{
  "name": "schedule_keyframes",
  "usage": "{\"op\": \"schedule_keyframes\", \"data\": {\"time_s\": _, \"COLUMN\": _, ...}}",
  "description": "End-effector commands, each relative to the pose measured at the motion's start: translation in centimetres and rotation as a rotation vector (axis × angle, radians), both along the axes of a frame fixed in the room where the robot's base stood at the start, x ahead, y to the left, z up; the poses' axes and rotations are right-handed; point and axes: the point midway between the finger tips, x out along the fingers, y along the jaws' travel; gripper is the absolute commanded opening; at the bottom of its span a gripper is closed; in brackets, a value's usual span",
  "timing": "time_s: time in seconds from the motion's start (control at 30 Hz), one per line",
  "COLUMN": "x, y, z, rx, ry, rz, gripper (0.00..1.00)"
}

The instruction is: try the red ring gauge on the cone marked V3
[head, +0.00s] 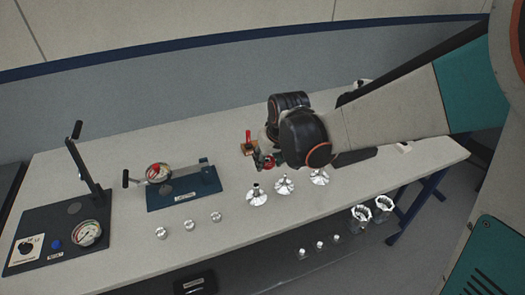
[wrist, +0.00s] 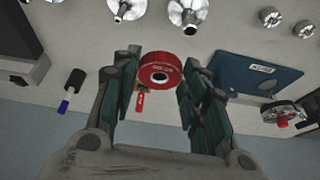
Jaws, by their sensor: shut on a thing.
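My gripper (head: 267,161) is shut on the red ring gauge (wrist: 160,75), a thick red ring with a dark hole and small white lettering too small to read. The ring shows only partly in the head view (head: 268,162). The gripper holds it above the bench, behind the row of silver cones and apart from them. Three flared silver cones stand on the bench: left (head: 257,196), middle (head: 284,186) and right (head: 319,178). Their marks cannot be read, so I cannot tell which is V3. Cones also show at the top of the wrist view (wrist: 187,14).
A small brown block with a red handle (head: 248,146) stands close behind the gripper. A blue plate with a dial fixture (head: 185,192) lies left of the cones. Small silver pieces (head: 188,226) sit at the front. A gauge stand (head: 60,235) is at far left.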

Motion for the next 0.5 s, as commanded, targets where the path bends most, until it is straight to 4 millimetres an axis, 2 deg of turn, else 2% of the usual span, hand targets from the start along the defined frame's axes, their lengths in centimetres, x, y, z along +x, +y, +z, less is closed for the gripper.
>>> {"op": "schedule_keyframes", "data": {"time_s": 0.03, "x": 0.6, "y": -1.5, "z": -0.8, "rx": 0.001, "ry": 0.000, "rz": -0.008, "gripper": 0.08}}
{"op": "schedule_keyframes", "data": {"time_s": 0.1, "x": 1.2, "y": -3.2, "z": -1.2, "rx": 0.000, "ry": 0.000, "rz": -0.008, "gripper": 0.08}}
{"op": "schedule_keyframes", "data": {"time_s": 0.2, "x": 1.7, "y": -5.0, "z": -1.6, "rx": 0.001, "ry": -0.001, "rz": -0.005, "gripper": 0.08}}
{"op": "schedule_keyframes", "data": {"time_s": 0.33, "x": 2.1, "y": -6.3, "z": -1.7, "rx": 0.000, "ry": -0.002, "rz": -0.001, "gripper": 0.08}}
{"op": "schedule_keyframes", "data": {"time_s": 0.5, "x": 2.1, "y": -6.5, "z": -1.6, "rx": 0.000, "ry": -0.002, "rz": 0.001, "gripper": 0.08}}
